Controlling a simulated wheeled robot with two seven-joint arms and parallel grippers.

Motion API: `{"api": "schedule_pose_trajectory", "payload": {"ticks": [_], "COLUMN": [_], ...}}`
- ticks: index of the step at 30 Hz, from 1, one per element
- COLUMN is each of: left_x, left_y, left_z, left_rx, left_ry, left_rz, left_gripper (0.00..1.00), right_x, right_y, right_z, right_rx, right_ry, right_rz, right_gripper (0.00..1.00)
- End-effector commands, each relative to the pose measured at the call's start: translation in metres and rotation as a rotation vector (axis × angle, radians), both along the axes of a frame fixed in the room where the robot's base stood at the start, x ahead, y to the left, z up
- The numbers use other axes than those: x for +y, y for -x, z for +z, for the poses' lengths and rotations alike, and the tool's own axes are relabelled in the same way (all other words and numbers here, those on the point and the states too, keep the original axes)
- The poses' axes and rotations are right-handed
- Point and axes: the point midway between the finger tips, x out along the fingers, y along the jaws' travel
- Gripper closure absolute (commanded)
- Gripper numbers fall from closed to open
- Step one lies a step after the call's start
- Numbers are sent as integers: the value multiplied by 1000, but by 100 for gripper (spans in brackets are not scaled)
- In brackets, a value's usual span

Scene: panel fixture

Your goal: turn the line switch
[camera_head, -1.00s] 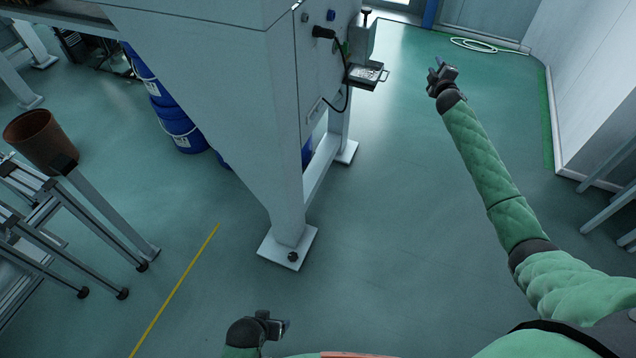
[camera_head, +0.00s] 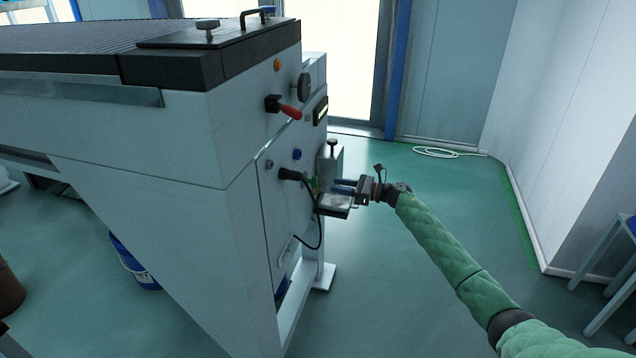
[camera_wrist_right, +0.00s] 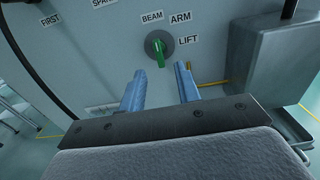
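A rotary switch with a green handle on a round grey base (camera_wrist_right: 159,45) is on the panel face in the right wrist view. Labels BEAM, ARM and LIFT are beside it. No readable label says "line", so I cannot tell if this is the line switch. The handle points mostly down. In the head view a green handle (camera_head: 313,184) shows on the panel's side. My right gripper (camera_head: 337,186) is in front of this panel, its two blue fingers apart and empty. In the wrist view the handle lies beyond the gap between the fingertips (camera_wrist_right: 160,68). My left gripper is out of view.
A red-handled lever (camera_head: 290,112) sits higher on the panel. A small tray (camera_head: 335,212) and a grey box (camera_wrist_right: 275,60) sit close by my right gripper.

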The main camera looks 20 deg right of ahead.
Motion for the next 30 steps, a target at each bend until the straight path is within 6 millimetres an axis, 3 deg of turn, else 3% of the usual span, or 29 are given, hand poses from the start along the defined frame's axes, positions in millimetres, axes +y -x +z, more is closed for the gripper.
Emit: {"api": "schedule_pose_trajectory", "payload": {"ticks": [15, 28, 30], "left_x": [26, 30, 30], "left_y": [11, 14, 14], "left_z": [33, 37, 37], "left_rx": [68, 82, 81], "left_ry": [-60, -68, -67], "left_rz": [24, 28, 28], "left_gripper": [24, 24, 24], "right_x": [54, 62, 62], "right_y": [-37, -42, -42], "right_z": [3, 0, 0], "right_rx": [1, 1, 1], "right_ry": [-4, -3, -3], "right_rz": [-1, -2, -2], "right_gripper": [67, 67, 79]}}
